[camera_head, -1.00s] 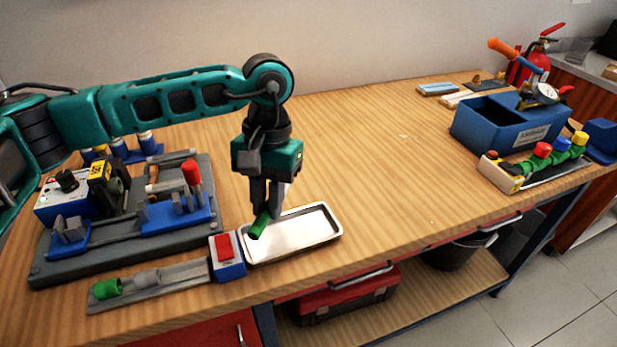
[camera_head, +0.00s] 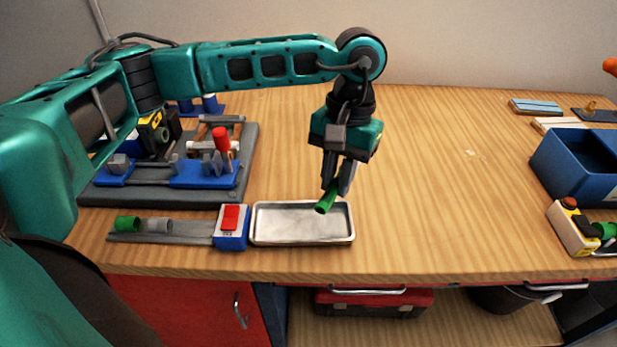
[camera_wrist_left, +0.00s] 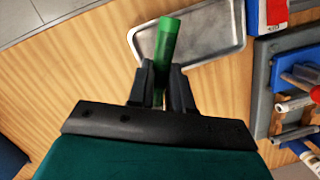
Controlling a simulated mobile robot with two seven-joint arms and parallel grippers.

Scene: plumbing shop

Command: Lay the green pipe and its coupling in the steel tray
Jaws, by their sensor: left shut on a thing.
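My left gripper (camera_head: 338,184) is shut on the green pipe (camera_head: 327,201), held tilted over the right part of the steel tray (camera_head: 275,241). The pipe's lower end looks close above the tray; whether it touches I cannot tell. In the left wrist view the pipe (camera_wrist_left: 168,38) sticks out between the fingers (camera_wrist_left: 161,72), in front of the bare tray floor (camera_wrist_left: 215,30). A short green cylinder (camera_head: 127,223), perhaps the coupling, sits at the left end of a grey rail. My right gripper is not in view.
A blue box with a red switch (camera_head: 232,228) stands against the tray's left side. Behind it is a grey board (camera_head: 247,150) with blue fixtures and tools. A blue bin (camera_head: 560,160) and a yellow button box (camera_head: 572,228) stand at right. The bench between is clear.

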